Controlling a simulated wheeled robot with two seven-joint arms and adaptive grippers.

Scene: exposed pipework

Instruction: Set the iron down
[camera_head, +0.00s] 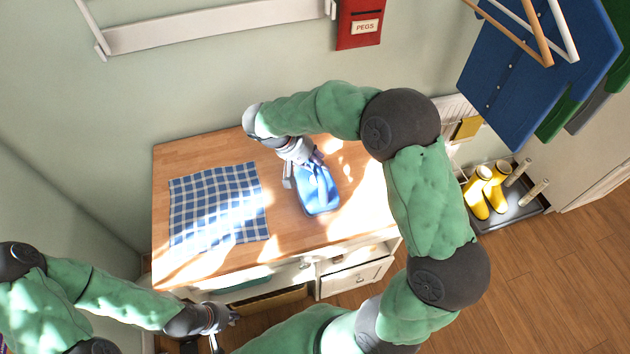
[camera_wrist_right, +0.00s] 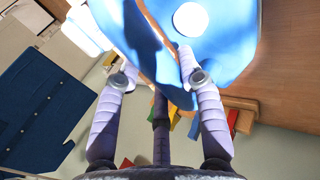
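I cannot tell whether the iron's base touches the table. My left gripper (camera_head: 228,330) is low at the bottom left, in front of the table, fingers apart and empty.
A blue checked cloth (camera_head: 215,205) lies on the left of the wooden table (camera_head: 290,240). Below are drawers (camera_head: 355,278). Yellow boots (camera_head: 487,190) stand on a dark tray at the right. Blue clothing (camera_head: 515,75) hangs at the upper right. A red pegs box (camera_head: 360,22) is on the wall.

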